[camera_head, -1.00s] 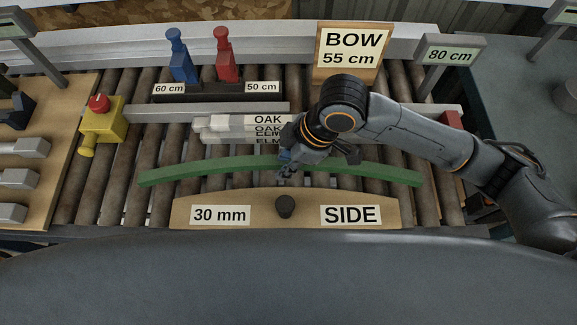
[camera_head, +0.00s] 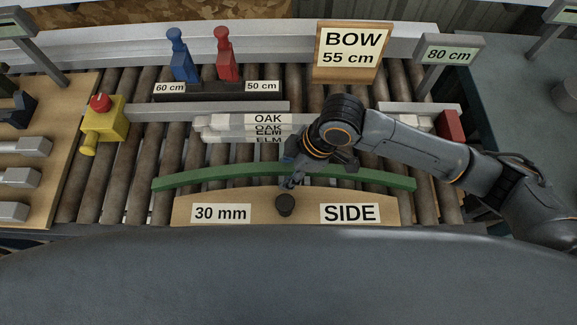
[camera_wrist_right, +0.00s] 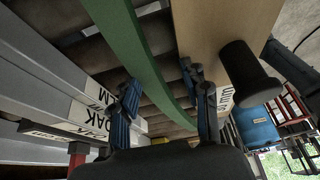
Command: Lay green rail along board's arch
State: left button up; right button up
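The green rail (camera_head: 225,181) is a long curved strip lying across the rollers just behind the board. It also shows in the right wrist view (camera_wrist_right: 127,37). The tan board (camera_head: 285,205) has an arched far edge, a dark knob (camera_head: 285,205) and labels "30 mm" and "SIDE". In the wrist view a narrow gap shows between rail and board. My right gripper (camera_head: 290,180) is over the middle of the rail. In the wrist view its fingers (camera_wrist_right: 160,88) stand apart, one on each side of the rail, with space beside it. My left gripper is out of view.
Labelled grey-white bars (camera_head: 240,128) are stacked behind the rail. Farther back stand blue (camera_head: 182,58) and red (camera_head: 228,56) clamps and a "BOW 55 cm" sign (camera_head: 350,50). A yellow stop-button box (camera_head: 103,127) is at left. Rollers left of the rail are clear.

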jog(key=shift+r, duration=0.25)
jog(key=v, duration=1.2)
